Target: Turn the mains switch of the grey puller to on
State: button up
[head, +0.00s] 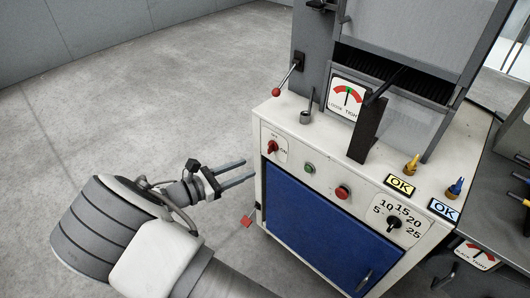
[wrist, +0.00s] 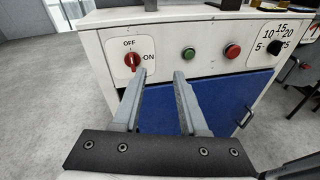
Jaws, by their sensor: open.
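The grey puller (head: 400,40) stands on a white cabinet with a blue door. Its mains switch is a red rotary knob (head: 272,147) at the left end of the cabinet's front panel. The knob also shows in the wrist view (wrist: 132,60), with OFF printed above it and ON to its right; it appears to point up toward OFF. My gripper (head: 250,169) is open and empty, in front of the panel's left end, apart from the knob. In the wrist view my gripper (wrist: 160,72) has its left fingertip just below and right of the knob.
A green button (head: 309,168), a red button (head: 343,192) and a numbered dial (head: 394,223) lie along the panel to the right. A red-balled lever (head: 277,92) sticks out above the knob.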

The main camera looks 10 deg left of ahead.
aim_at(268, 145)
jog(key=s+a+f+n+t+y, duration=0.1)
jog(key=s+a+f+n+t, duration=0.15)
jog(key=a+f, duration=0.2)
jog(key=shift+n+t+y, duration=0.3)
jog(key=shift+n+t, duration=0.15)
jog(key=shift+n, duration=0.1)
jog(key=b+x, duration=0.1)
jog(key=x, duration=0.4)
jog(key=b+x, duration=0.1)
jog(key=x, duration=0.5)
jog(key=r+b+x, duration=0.1)
jog(key=b+x, duration=0.1)
jog(key=x, duration=0.4)
jog(key=shift+w+a, duration=0.25)
jog(key=shift+w, duration=0.2)
grip_shut()
